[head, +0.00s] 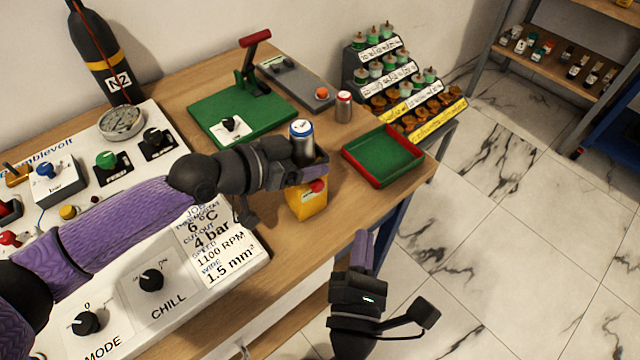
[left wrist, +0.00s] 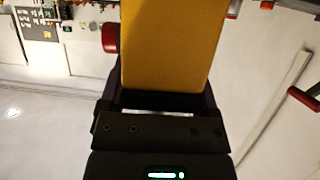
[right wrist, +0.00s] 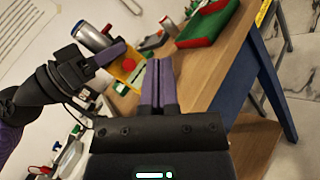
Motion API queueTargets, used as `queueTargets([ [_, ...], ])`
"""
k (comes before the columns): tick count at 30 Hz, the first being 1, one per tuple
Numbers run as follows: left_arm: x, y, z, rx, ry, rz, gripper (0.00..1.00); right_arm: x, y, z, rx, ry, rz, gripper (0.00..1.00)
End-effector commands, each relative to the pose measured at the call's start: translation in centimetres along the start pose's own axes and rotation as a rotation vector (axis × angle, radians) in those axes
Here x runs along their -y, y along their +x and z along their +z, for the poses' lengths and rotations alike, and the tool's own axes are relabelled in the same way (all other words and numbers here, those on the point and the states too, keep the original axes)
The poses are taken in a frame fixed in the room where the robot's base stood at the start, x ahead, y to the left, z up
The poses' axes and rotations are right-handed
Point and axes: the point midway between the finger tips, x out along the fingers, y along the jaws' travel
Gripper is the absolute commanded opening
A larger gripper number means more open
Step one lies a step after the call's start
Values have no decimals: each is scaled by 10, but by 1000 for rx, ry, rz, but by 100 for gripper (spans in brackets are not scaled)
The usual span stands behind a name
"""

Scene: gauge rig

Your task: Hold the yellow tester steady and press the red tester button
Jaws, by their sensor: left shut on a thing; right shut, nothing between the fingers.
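The yellow tester (head: 309,208) is a yellow block near the front edge of the wooden table. My left gripper (head: 312,172) is shut on it, and the yellow body (left wrist: 170,45) fills the space between the fingers in the left wrist view. The red tester button (head: 317,186) sticks out from the tester's side. It also shows in the left wrist view (left wrist: 109,38). My right gripper (head: 363,245) is shut and empty, apart from the tester, lower and to its right in the head view. Its closed fingertips (right wrist: 158,70) show beside the tester (right wrist: 128,72) in the right wrist view.
A silver can with a blue top (head: 301,130) stands behind my left gripper. A green tray with red walls (head: 383,155) lies to the right. A control panel (head: 210,290) fills the left. Open floor (head: 500,230) lies right of the table.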

Motion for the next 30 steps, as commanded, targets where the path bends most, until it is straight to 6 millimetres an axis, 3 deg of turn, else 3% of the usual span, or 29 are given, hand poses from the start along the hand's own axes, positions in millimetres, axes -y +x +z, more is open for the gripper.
queueTargets([
  [15,0,0,-1,-2,1,0,0,-35,48,-35,0,-1,1,0],
  [30,0,0,-1,-2,0,0,0,-38,52,-38,-1,-2,0,0],
])
